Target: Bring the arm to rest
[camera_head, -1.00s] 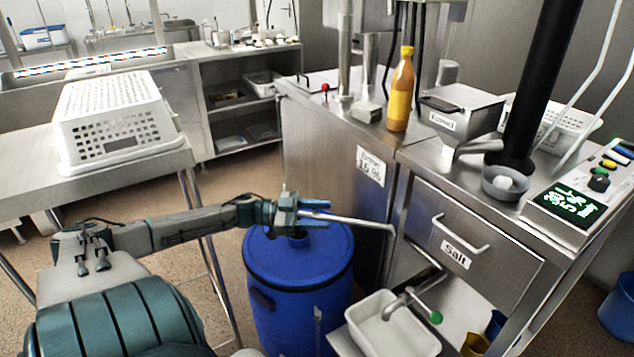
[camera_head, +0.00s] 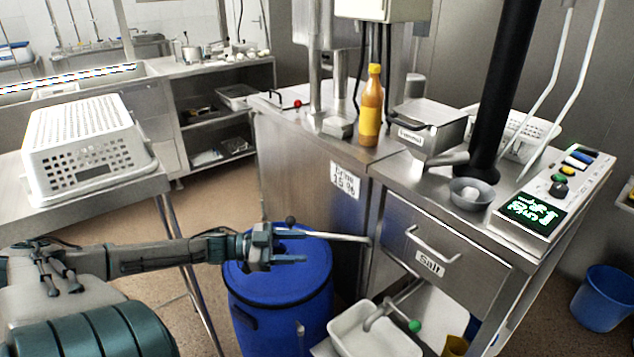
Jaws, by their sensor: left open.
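My left arm reaches in from the left of the head view, stretched level. Its gripper (camera_head: 290,246) is open, with nothing seen between the fingers, in front of the blue barrel (camera_head: 280,290) in this view. A metal lever (camera_head: 345,238) shows just beyond the fingers; I cannot tell whether they touch it. My right gripper is not in view.
An upturned white perforated basket (camera_head: 85,150) sits on the left table. The steel counter carries an orange bottle (camera_head: 371,108) and a grey bowl (camera_head: 472,194). A white basin (camera_head: 375,332) is below. A blue bucket (camera_head: 601,298) stands at right.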

